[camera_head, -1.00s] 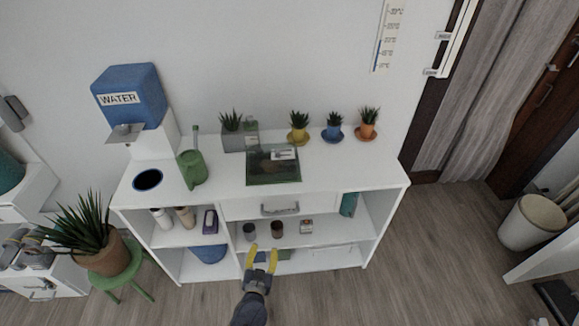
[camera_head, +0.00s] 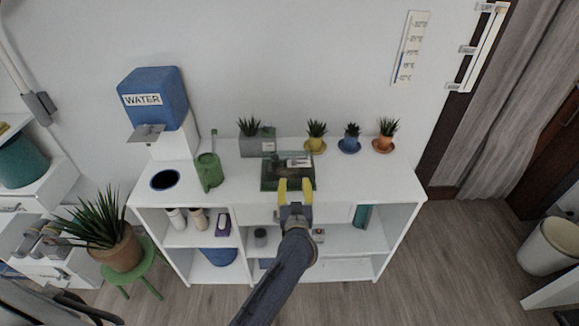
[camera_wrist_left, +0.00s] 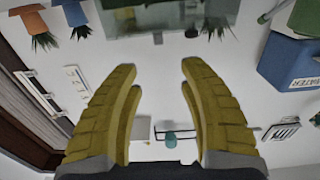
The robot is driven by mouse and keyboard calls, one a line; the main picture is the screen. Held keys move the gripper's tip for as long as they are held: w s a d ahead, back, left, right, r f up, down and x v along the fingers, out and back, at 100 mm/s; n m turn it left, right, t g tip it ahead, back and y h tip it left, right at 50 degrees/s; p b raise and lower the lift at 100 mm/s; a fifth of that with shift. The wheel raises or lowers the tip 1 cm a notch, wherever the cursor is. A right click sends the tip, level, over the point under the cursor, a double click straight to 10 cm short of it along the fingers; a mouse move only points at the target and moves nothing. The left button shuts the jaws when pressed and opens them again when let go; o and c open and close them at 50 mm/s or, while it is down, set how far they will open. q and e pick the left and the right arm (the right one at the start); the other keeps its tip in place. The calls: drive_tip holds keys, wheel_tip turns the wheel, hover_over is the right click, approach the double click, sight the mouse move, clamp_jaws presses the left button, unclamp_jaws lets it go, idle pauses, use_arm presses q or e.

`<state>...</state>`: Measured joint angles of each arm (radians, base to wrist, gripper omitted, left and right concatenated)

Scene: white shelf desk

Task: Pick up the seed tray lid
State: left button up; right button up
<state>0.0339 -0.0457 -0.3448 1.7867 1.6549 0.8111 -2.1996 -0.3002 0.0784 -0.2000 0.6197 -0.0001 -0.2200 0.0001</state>
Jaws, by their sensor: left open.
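The seed tray with its clear, dark-looking lid (camera_head: 272,182) sits on the desk's top near its front edge, below the grey planter. A small pale label or card (camera_head: 299,162) shows at its upper right. My left gripper (camera_head: 294,184) is open and empty, its yellow fingers overlapping the tray's lower right edge in the head view. I cannot tell whether they touch it. In the left wrist view, the open fingers (camera_wrist_left: 160,75) point toward the see-through lid (camera_wrist_left: 165,18) at the top, with a gap between. My right gripper is not in view.
The white shelf desk (camera_head: 345,170) also holds a green watering can (camera_head: 208,171), a blue water dispenser (camera_head: 155,95), a grey planter (camera_head: 257,145) and small potted plants (camera_head: 350,142) along the back. The desk top right of the tray is clear.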

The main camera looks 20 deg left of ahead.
sight(294, 160)
use_arm(q)
drive_tip(key=x, duration=1.3)
drive_tip(key=shift+w+f, duration=0.2)
drive_tip(key=shift+w, duration=0.15)
drive_tip(key=shift+c, duration=0.3)
clamp_jaws()
